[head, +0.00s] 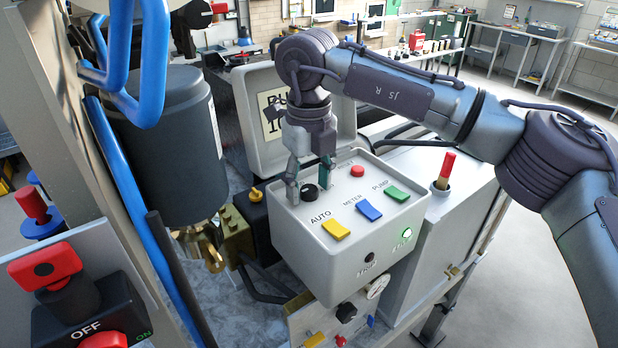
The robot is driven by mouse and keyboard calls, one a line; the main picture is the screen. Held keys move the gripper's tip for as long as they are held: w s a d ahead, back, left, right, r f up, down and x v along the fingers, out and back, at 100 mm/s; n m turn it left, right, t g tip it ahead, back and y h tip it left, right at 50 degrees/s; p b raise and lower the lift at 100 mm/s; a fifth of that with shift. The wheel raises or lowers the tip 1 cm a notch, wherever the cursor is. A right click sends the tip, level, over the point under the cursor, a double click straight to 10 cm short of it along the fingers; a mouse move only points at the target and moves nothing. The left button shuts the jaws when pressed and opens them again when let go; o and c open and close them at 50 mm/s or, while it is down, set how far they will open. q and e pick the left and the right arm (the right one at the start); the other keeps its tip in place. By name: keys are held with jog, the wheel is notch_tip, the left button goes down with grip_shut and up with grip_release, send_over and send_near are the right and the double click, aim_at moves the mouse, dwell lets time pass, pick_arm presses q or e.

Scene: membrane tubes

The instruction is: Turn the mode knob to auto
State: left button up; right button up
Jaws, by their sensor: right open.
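The black mode knob (309,193) sits on the sloped top of a light grey control box (300,243), near its left edge. The word AUTO is printed just in front of the knob. The knob's pointer is too small to read. My right gripper (309,189) comes down from above with its fingers open, one on each side of the knob. I cannot tell whether they touch it. My left gripper is not in view.
The box also carries a red button (357,171) and yellow (336,229), blue (369,210) and green (398,193) switches. A green lamp (407,233) is lit on its front. Blue pipes (130,190) and a dark cylinder (168,150) stand at left. A red-handled lever (446,168) rises at right.

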grip_shut()
dwell(0.3)
